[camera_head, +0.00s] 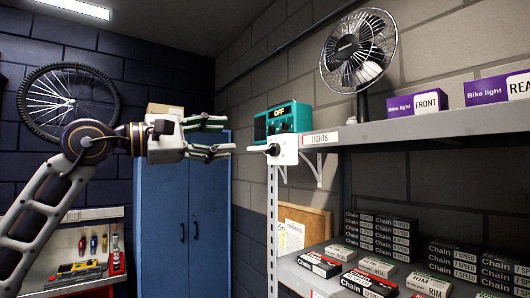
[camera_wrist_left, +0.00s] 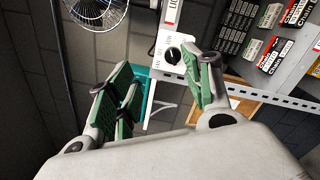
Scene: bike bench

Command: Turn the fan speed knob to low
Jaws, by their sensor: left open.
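The fan speed knob (camera_head: 273,150) is a small black dial on a white control box (camera_head: 289,152) at the left end of the upper shelf. In the left wrist view the knob (camera_wrist_left: 173,56) shows on its white plate beyond the fingertips, with markings too small to read surely. The fan (camera_head: 358,52) stands on the shelf to the right; part of its cage (camera_wrist_left: 96,10) shows in the left wrist view. My left gripper (camera_head: 226,137) is open and empty, left of the knob and apart from it, fingers pointing toward it. My right gripper is out of view.
A teal device (camera_head: 284,120) reading OFF sits by the control box. The shelf edge (camera_head: 430,129) carries purple bike light boxes (camera_head: 417,103). A blue cabinet (camera_head: 182,210) stands behind my left gripper. Open air separates gripper and knob.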

